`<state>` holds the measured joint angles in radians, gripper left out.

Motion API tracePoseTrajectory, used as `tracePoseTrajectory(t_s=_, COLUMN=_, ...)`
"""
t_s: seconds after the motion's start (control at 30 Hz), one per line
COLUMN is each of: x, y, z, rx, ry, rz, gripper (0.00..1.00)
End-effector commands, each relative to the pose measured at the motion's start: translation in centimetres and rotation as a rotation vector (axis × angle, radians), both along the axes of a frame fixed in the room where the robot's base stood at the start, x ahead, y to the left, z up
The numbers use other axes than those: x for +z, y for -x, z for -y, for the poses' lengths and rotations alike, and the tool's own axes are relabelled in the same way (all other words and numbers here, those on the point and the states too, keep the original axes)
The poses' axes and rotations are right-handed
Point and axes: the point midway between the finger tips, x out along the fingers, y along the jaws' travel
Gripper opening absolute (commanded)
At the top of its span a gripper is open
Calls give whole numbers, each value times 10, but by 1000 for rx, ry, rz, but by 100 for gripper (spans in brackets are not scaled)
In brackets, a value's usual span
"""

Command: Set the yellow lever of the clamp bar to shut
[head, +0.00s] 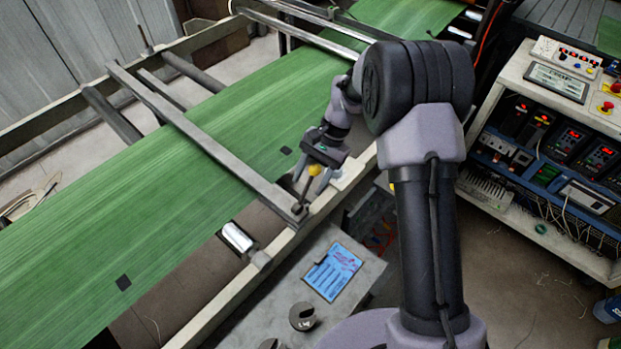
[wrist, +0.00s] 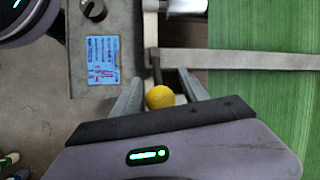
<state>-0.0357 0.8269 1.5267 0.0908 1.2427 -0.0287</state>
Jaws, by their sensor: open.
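The clamp bar (head: 205,140) is a long grey bar lying across the green web; it also shows in the wrist view (wrist: 240,62). Its lever has a thin dark rod (head: 303,192) rising from the bar's near end, tilted to the right, with a yellow knob (head: 314,170) on top. My gripper (head: 313,178) is at the knob. In the wrist view my gripper (wrist: 160,76) is open, and the yellow knob (wrist: 160,97) sits between its two fingers, with gaps visible on both sides. The lever's foot is partly unclear.
The green web (head: 170,185) runs diagonally under the bar. A control cabinet (head: 515,75) stands at the right.

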Motion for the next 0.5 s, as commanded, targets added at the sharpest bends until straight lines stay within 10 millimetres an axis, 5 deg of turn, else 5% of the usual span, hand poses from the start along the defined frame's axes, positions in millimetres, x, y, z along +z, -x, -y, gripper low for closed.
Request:
tracePoseTrajectory(t_s=0.03, x=0, y=0, z=0, rx=0, ry=0, rz=0, gripper=50)
tracePoseTrajectory(t_s=0.3, x=0, y=0, z=0, rx=0, ry=0, rz=0, gripper=0)
tracePoseTrajectory(t_s=0.5, x=0, y=0, z=0, rx=0, ry=0, rz=0, gripper=0)
